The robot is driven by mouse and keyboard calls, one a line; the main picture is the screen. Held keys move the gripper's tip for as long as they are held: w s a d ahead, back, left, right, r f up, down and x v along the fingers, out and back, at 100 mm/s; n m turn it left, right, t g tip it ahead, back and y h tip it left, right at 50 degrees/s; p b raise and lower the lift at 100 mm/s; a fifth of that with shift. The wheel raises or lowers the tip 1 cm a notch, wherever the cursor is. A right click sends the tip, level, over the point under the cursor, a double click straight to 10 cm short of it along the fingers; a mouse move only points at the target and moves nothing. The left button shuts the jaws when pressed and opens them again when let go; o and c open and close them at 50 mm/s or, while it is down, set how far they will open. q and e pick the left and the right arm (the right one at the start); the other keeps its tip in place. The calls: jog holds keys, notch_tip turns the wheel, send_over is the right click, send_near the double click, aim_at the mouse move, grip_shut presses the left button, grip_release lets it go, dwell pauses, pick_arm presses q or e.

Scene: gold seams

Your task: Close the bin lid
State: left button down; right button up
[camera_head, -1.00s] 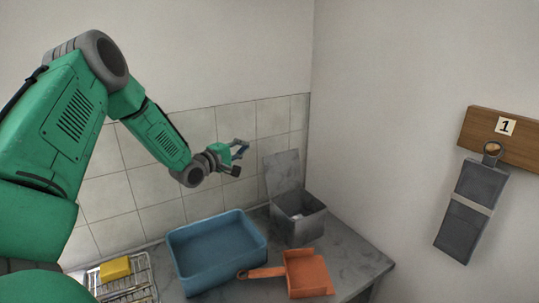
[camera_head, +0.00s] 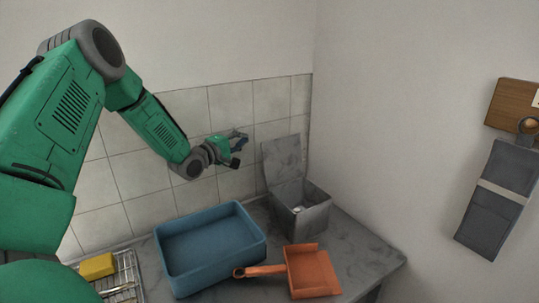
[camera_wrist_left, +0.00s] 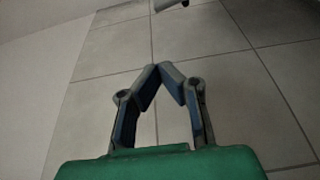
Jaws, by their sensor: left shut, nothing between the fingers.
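The grey bin (camera_head: 303,214) stands on the counter near the wall corner. Its lid (camera_head: 282,162) is raised, standing up at the bin's back left edge, and the bin's mouth is open. Something small and pale shows inside. My left gripper (camera_head: 240,141) is in the air to the left of the lid, apart from it in the picture. In the left wrist view my left gripper (camera_wrist_left: 160,70) has its fingertips together with nothing between them, in front of wall tiles. My right gripper is not in view.
A blue tub (camera_head: 210,245) stands left of the bin. An orange dustpan (camera_head: 312,272) lies in front of the bin. A wire rack (camera_head: 124,272) with a yellow sponge (camera_head: 97,266) is at the lower left. A grey tool hangs from a wooden board (camera_head: 512,104) on the right wall.

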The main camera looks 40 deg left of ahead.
aim_at(268, 145)
pick_arm(q)
jog(key=f+b, duration=0.1)
jog(key=f, duration=0.1)
jog(key=a+f+b, duration=0.1)
jog(key=f+b, duration=0.1)
jog(key=shift+a+f, duration=0.15)
jog(key=shift+f, duration=0.25)
jog(key=w, duration=1)
jog(key=d, duration=0.3)
jog(key=s+d, duration=0.1)
jog(key=shift+s+d+r+p, duration=0.1)
jog(key=shift+d+r+p, duration=0.15)
jog(key=shift+r+p, duration=0.05)
jog(key=shift+a+f, duration=0.1)
jog(key=shift+a, duration=0.1)
